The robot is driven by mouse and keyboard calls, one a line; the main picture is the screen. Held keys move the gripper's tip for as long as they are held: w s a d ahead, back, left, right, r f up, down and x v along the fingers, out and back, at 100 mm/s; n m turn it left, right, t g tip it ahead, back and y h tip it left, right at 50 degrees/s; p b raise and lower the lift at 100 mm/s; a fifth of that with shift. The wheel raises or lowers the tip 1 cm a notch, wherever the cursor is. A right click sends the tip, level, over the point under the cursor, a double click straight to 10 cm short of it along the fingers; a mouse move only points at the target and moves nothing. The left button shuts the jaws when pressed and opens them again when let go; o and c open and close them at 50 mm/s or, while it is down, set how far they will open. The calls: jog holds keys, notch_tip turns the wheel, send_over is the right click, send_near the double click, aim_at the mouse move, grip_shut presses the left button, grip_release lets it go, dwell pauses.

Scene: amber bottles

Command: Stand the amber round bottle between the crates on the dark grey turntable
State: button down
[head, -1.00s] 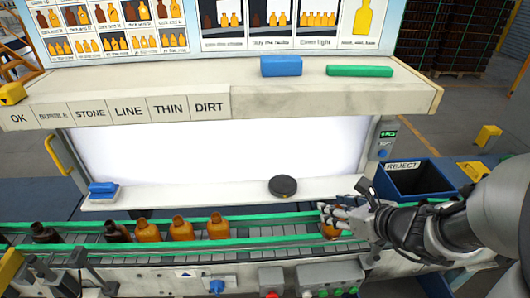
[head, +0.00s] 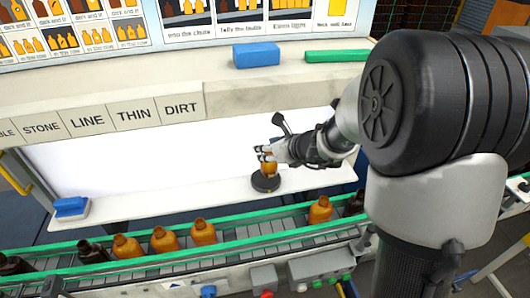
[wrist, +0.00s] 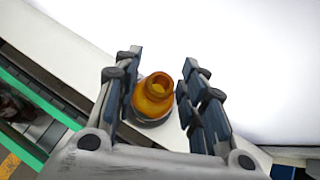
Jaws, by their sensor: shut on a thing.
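My gripper (head: 265,153) is over the pale shelf in front of the bright white panel, shut on an amber round bottle (head: 269,167). In the wrist view the bottle (wrist: 154,97) is between the two fingers, its open neck facing the camera. The dark turntable (head: 265,184) is a small round disc on the shelf, directly below the bottle. The bottle looks upright, with its base at or just above the disc; I cannot tell whether they touch. In the wrist view a grey rim (wrist: 150,123) shows under the bottle. No crates show beside the turntable.
A conveyor (head: 235,236) with green rails runs in front of the shelf, carrying several amber and dark bottles (head: 204,232). A blue block (head: 71,207) lies at the shelf's left end. Above, a ledge holds a blue block (head: 256,55) and a green bar (head: 336,56). The shelf's middle is clear.

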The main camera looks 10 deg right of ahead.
jog(key=shift+w+a, duration=0.35)
jog(key=shift+w, duration=0.4)
jog(key=shift+f+b, duration=0.65)
jog(key=shift+f, duration=1.05)
jog(key=shift+f, duration=0.15)
jog(key=c, duration=1)
grip_release()
